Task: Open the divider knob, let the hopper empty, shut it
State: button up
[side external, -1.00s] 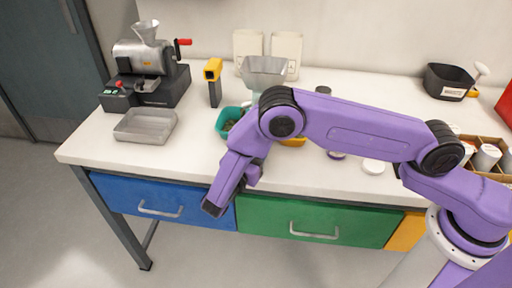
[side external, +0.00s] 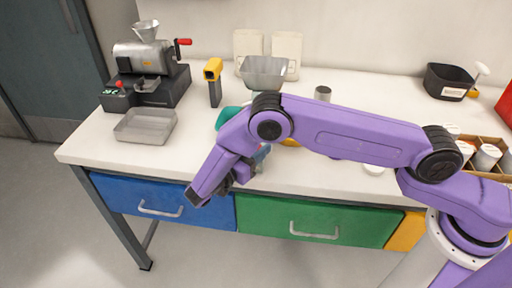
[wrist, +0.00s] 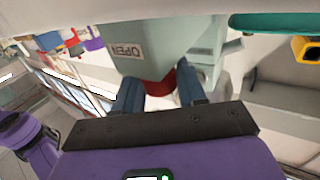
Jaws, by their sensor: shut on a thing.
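The grey hopper (side external: 265,68) stands at the back of the bench, above a pale green body that my arm mostly hides in the side view. In the wrist view this pale green body (wrist: 185,30) carries a label reading OPEN (wrist: 125,50). The red divider knob (wrist: 158,87) sits low on it, between my fingers. What the hopper holds cannot be made out. A teal bin (side external: 225,117) is partly hidden behind my arm.
A grinder-like machine (side external: 145,65), a metal tray (side external: 146,125) and a yellow-black handheld device (side external: 213,80) stand to the left. A black bin (side external: 447,80) and a box of jars (side external: 487,155) are at the right. A white lid (side external: 373,169) lies near the front edge.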

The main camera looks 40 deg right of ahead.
jog(key=o, duration=0.9)
jog(key=shift+a, duration=0.1)
jog(key=v, duration=1.1)
jog(key=shift+s+a, duration=0.2)
jog(key=shift+a, duration=0.1)
